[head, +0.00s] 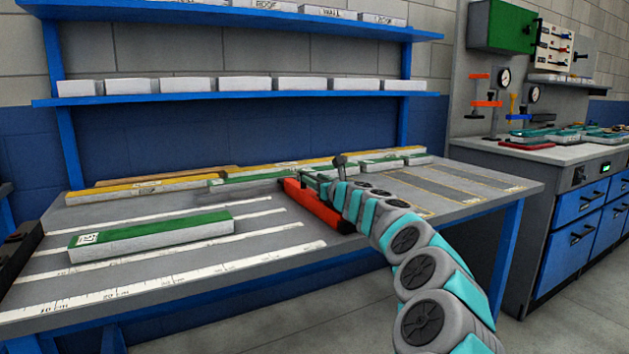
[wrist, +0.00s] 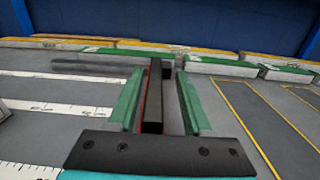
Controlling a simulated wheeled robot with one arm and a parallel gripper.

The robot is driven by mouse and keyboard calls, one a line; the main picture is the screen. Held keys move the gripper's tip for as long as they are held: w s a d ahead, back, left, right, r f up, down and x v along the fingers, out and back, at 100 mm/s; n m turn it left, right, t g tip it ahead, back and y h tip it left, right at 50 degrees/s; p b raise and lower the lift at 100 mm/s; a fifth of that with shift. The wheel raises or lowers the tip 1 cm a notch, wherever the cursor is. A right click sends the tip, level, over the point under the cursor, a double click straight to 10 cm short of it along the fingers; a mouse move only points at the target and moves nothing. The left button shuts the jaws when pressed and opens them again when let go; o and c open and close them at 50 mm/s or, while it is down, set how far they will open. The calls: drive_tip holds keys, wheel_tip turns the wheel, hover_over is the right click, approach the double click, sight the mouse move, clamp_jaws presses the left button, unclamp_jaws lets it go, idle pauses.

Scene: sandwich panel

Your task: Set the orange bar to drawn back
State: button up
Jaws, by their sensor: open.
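Part of the bar is hidden by my gripper and arm.
A green-topped block (head: 150,238) lies on the bench (head: 250,262) at left, beside white ruler strips. Yellow- and green-topped blocks line the back. A blue shelf (head: 235,97) stands behind. Yellow-outlined bare bench (head: 450,185) is at right. A counter with blue drawers (head: 579,221) stands farther right.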

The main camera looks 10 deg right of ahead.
drive_tip(key=shift+b+v, duration=0.55)
drive_tip(key=shift+v, duration=3)
